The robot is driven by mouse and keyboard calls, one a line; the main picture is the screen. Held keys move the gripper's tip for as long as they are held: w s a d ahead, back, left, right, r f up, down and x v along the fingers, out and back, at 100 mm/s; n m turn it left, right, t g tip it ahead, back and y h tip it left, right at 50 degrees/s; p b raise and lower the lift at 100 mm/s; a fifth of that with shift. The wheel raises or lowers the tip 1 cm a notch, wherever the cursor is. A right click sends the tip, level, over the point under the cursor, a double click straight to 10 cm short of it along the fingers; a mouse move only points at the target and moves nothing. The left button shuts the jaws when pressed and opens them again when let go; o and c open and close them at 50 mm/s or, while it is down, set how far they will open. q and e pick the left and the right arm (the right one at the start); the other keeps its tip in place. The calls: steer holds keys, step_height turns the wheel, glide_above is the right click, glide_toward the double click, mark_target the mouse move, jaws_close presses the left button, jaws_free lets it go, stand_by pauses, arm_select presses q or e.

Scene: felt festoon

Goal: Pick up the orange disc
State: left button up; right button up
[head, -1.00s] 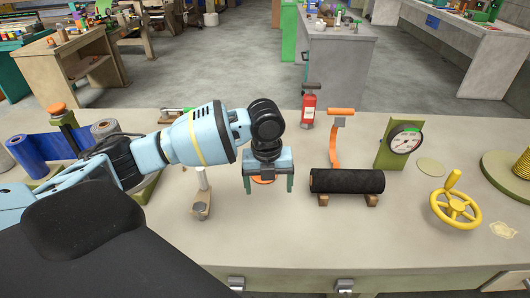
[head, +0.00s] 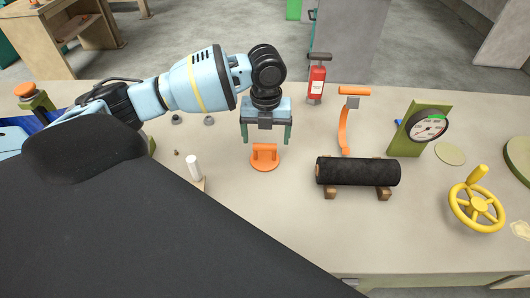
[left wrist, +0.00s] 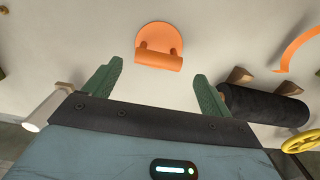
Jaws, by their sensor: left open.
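The orange disc (head: 263,165) lies flat on the workbench, with an orange handle standing on it. My left gripper (head: 266,138) is open and empty, above and slightly behind the disc in the head view, with its green fingers pointing down. In the left wrist view the disc (left wrist: 161,40) shows whole, beyond the fingertips and roughly midway between the fingers of the left gripper (left wrist: 155,72). Nothing touches it. My right gripper is not in view.
A black roll (head: 357,172) on wooden blocks, an orange curved piece (head: 345,130) and a red fire extinguisher (head: 316,82) stand to the right. A white cylinder (head: 194,168) stands left of the disc. A gauge (head: 428,127) and yellow handwheel (head: 477,208) are farther right.

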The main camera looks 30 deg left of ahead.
mark_target(265, 149)
arm_select(q)
steer(key=shift+w+a+f, duration=0.1)
steer(key=shift+a+f, duration=0.05)
steer(key=shift+f, duration=1.4)
steer(key=shift+a+f, duration=0.1)
steer(key=shift+f, duration=1.45)
steer(key=c, duration=1)
steer(key=shift+c, duration=0.2)
steer(key=shift+c, duration=0.2)
step_height(265, 149, up, 10)
steer(key=shift+r, duration=0.1)
